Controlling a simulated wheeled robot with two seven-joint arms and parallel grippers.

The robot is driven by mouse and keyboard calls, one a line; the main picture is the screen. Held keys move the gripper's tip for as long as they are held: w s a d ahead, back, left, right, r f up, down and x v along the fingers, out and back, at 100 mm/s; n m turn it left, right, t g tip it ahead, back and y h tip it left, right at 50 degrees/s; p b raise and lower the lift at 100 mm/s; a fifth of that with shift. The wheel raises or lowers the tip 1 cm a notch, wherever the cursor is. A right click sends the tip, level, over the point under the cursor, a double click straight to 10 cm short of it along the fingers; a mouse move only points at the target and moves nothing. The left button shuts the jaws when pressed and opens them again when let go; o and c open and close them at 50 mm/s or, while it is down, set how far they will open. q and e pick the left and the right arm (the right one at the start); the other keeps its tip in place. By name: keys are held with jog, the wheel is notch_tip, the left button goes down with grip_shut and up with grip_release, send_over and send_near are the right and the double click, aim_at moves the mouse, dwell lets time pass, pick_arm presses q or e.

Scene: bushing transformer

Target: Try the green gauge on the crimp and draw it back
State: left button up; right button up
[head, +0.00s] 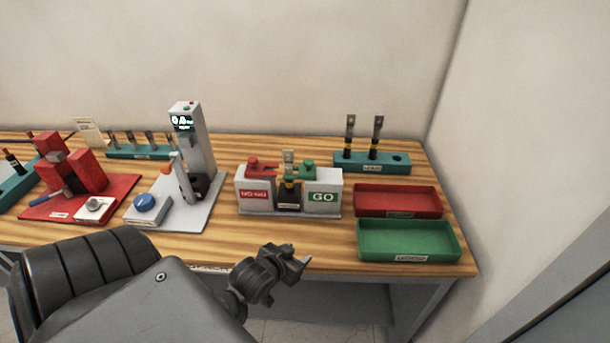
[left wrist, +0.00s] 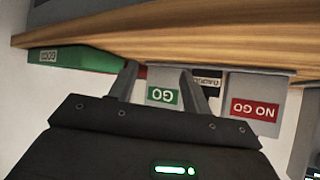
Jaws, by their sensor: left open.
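The gauge stand (head: 322,208) is a light block with a red NO GO label on the left and a green GO label on the right. The green gauge (head: 308,169) rests on top of its right half. A part with a metal tip and dark body, the crimp piece (head: 289,187), stands upright in the middle gap. My left gripper (head: 303,262) is open and empty, in front of the table edge and apart from the stand. In the left wrist view, upside down, the stand's GO face (left wrist: 163,96) shows between the open fingers (left wrist: 159,70).
A red gauge (head: 263,165) sits on the stand's left half. Red (head: 398,214) and green (head: 408,258) trays lie to the right. Behind them a teal rack (head: 345,163) holds two parts. A grey press with a display (head: 195,140) stands left of the stand.

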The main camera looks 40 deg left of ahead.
aim_at(306, 165)
pick_arm(q)
jog(key=w+a+r+n+t+y, duration=0.1)
jog(key=w+a+r+t, duration=0.25)
jog(key=r, duration=0.35)
jog(key=w+a+r+n+t+y, duration=0.1)
jog(key=w+a+r+t+y, duration=0.15)
jog(key=w+a+r, duration=0.35)
jog(key=shift+t+h, duration=0.3)
jog(key=shift+h, duration=0.05)
jog(key=p+x, duration=0.1)
jog(key=x, duration=0.1)
jog(key=p+x, duration=0.1)
jog(key=x, duration=0.1)
jog(key=p+x, duration=0.2)
jog(key=x, duration=0.1)
jog(key=shift+r, duration=0.3)
jog(key=shift+w+f, duration=0.1)
jog(key=shift+w, duration=0.4)
pick_arm(e)
jog(key=shift+w+r, duration=0.1)
jog(key=shift+r, duration=1.95)
